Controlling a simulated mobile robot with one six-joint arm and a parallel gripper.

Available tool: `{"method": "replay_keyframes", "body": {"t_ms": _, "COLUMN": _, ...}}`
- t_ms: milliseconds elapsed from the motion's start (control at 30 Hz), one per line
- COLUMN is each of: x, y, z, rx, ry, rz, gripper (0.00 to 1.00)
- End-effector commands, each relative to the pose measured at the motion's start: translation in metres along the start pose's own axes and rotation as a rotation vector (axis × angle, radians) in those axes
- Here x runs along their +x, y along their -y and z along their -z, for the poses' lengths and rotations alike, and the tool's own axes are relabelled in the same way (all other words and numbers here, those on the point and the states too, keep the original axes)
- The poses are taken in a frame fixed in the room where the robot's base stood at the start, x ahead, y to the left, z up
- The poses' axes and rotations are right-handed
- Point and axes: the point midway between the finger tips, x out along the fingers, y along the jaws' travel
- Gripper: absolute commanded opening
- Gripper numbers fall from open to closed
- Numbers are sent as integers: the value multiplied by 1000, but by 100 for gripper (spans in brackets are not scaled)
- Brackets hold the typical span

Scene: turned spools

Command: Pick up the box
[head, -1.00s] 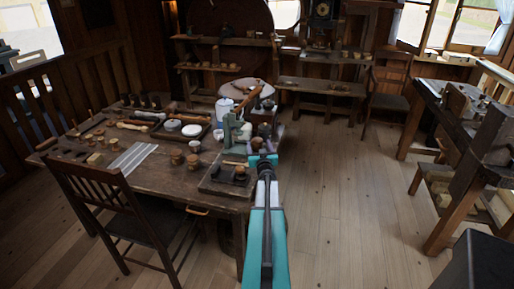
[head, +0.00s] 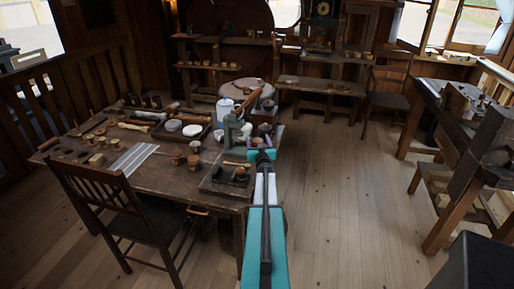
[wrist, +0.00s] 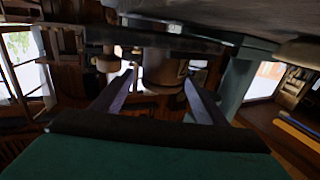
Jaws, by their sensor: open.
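My gripper shows in the wrist view (wrist: 160,76) with its two dark fingers spread apart and nothing held. A brown, round-sided object (wrist: 160,68) with a pale patch shows between and beyond the fingertips; I cannot tell whether it is the box. In the head view my arm reaches forward to the right end of the workbench (head: 150,190), by a green cast machine (head: 234,130). The gripper's fingers are not clear there. Several small round wooden pieces, such as a turned spool (head: 193,161), stand on the bench. No one thing is clearly the box.
A white-and-blue canister (head: 224,109) and a tray (head: 180,137) stand behind. A chair (head: 115,195) blocks the front left. The floor (head: 335,200) at right is clear.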

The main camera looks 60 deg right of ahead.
Motion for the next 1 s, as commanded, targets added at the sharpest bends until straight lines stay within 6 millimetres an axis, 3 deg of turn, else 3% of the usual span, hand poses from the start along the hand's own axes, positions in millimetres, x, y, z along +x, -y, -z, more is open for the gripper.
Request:
{"method": "replay_keyframes", "body": {"t_ms": 467, "x": 0, "y": -1, "z": 0, "rx": 0, "ry": 0, "rz": -1, "gripper": 67}}
{"method": "replay_keyframes", "body": {"t_ms": 500, "x": 0, "y": -1, "z": 0, "rx": 0, "ry": 0, "rz": -1, "gripper": 65}}
{"method": "replay_keyframes", "body": {"t_ms": 800, "x": 0, "y": -1, "z": 0, "rx": 0, "ry": 0, "rz": -1, "gripper": 18}}
{"method": "replay_keyframes", "body": {"t_ms": 1000, "x": 0, "y": -1, "z": 0, "rx": 0, "ry": 0, "rz": -1, "gripper": 18}}
